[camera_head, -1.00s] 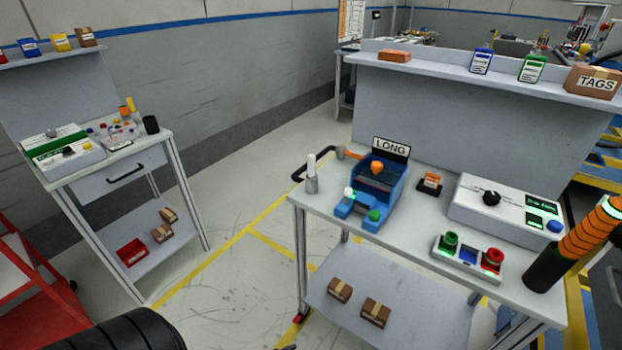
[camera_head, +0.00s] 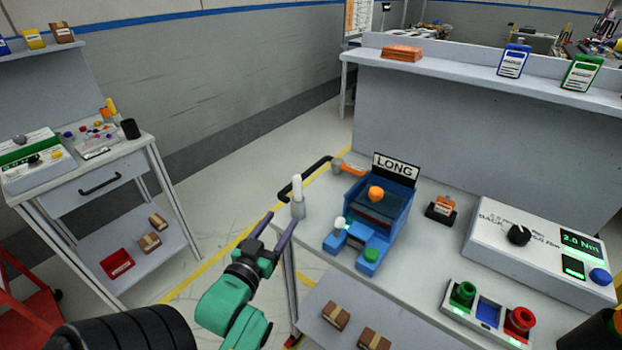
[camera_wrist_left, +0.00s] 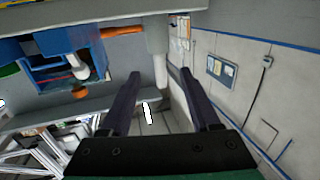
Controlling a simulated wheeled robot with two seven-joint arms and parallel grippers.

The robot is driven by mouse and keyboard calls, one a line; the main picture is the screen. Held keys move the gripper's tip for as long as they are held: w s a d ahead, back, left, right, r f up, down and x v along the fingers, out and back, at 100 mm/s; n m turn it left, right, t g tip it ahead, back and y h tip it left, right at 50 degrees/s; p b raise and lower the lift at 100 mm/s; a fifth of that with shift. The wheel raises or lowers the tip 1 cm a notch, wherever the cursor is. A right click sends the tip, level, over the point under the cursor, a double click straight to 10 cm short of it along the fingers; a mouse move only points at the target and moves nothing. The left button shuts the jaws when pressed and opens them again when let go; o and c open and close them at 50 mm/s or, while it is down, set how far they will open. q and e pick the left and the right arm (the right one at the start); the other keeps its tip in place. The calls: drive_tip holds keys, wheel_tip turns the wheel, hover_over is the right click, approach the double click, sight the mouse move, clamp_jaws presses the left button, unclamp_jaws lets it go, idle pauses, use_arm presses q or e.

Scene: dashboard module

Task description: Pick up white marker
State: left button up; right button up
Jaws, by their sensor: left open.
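The white marker (camera_head: 297,187) stands upright in a small grey holder (camera_head: 298,209) at the left corner of the workbench. My left gripper (camera_head: 283,219) is open and empty, its two dark fingers pointing up toward the holder from just in front of it and a little lower. In the left wrist view the fingers of my left gripper (camera_wrist_left: 160,75) are spread apart, and a pale upright shape, seemingly the marker and holder, shows between and beyond them. I cannot tell the exact gap to the marker. My right gripper is out of view.
A blue fixture (camera_head: 375,215) with a LONG sign (camera_head: 396,170) stands right of the holder. The workbench edge (camera_head: 305,246) lies beside my gripper.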

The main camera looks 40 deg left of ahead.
sight(295, 192)
use_arm(q)
drive_tip(key=w, duration=0.1)
drive_tip(key=w+a+r+p, duration=0.1)
drive_tip(key=w+r, duration=0.1)
drive_tip(key=w, duration=0.1)
drive_tip(key=shift+a+r+p, duration=0.1)
drive_tip(key=shift+a+p, duration=0.05)
drive_tip(key=shift+p, duration=0.15)
drive_tip(key=shift+x, duration=1.1)
drive_tip(key=p+x, duration=0.1)
drive_tip(key=x, duration=0.5)
drive_tip(key=shift+w+p, duration=0.4)
drive_tip(key=shift+w+f, duration=0.25)
drive_tip(key=shift+f, duration=0.05)
drive_tip(key=shift+s+r, duration=0.1)
clamp_jaws()
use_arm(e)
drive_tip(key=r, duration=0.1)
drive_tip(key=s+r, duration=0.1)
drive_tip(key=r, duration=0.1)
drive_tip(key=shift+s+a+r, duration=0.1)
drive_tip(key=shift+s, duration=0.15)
